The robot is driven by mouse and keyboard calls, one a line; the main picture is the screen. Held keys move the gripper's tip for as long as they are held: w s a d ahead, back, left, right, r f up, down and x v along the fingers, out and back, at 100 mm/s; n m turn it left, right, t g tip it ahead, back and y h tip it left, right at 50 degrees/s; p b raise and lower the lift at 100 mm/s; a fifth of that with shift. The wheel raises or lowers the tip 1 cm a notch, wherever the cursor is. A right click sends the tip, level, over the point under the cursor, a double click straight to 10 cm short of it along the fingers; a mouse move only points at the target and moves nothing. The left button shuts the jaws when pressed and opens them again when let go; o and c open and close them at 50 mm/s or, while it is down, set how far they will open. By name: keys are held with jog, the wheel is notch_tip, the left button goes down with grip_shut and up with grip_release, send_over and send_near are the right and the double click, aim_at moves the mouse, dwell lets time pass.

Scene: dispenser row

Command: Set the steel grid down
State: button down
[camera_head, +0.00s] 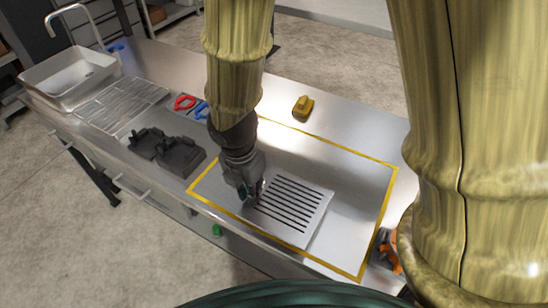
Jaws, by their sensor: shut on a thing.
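The steel grid (313,222) is a flat, light grey square plate with a row of dark slots. In the head view it is at or just above the table, inside a yellow outlined rectangle (391,196). I cannot tell whether it touches the table. My gripper (254,197) is at the grid's left edge, pointing down, and is shut on it. The fingertips and the gripped edge are partly hidden by the gripper body.
The steel table (335,112) has a sink (68,75) and a wire rack (120,103) at left. Black fixtures (168,150) and red (184,102) and blue items stand left of the outline. An orange-and-black item (389,252) is at right.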

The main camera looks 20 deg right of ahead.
jog(key=shift+w+a+r+p, duration=0.15)
jog(key=shift+w+p, duration=0.25)
jog(key=shift+w, duration=0.5)
jog(key=w+p, duration=0.1)
jog(key=w, duration=0.3)
jog(key=w+a+f+p, duration=0.1)
jog(key=w, duration=0.3)
jog(key=w+a+p, duration=0.1)
jog(key=w, duration=0.4)
jog(key=shift+f+p, duration=0.2)
jog(key=shift+p, duration=0.2)
jog(key=shift+w+f, duration=0.1)
jog(key=shift+w, duration=0.1)
jog(key=shift+s+f, duration=0.2)
jog(key=shift+f, duration=0.05)
jog(key=shift+w+f+p, duration=0.1)
jog(key=shift+f+p, duration=0.7)
jog(key=shift+f, duration=0.6)
jog(key=shift+f, duration=0.15)
jog(key=c, duration=1.5)
grip_release()
